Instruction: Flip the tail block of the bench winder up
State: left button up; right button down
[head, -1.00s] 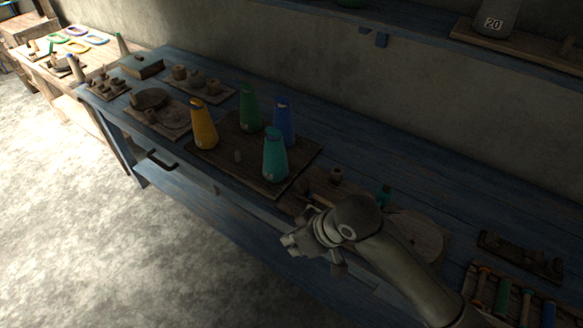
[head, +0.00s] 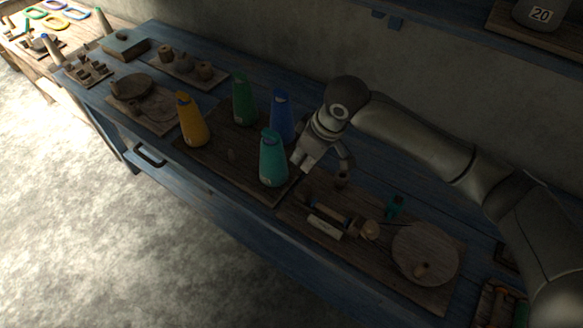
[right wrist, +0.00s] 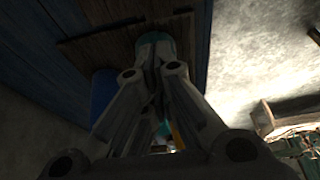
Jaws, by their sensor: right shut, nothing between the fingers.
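The bench winder's wooden board (head: 385,268) lies on the blue bench. I cannot tell for sure which part is the tail block. My left gripper is out of view.
Wooden tools lie farther left. A shelf (head: 490,38) is at the upper right. The bench's front edge is clear.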

aim_at(304, 193)
jog(key=p+x, duration=0.1)
jog(key=x, duration=0.8)
jog(key=shift+a, duration=0.1)
jog(key=shift+a+f, duration=0.15)
jog(key=shift+f, duration=0.25)
pick_arm(q)
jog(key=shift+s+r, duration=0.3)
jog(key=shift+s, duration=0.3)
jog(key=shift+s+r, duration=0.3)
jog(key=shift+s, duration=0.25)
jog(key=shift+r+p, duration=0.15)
jog(key=shift+p, duration=0.15)
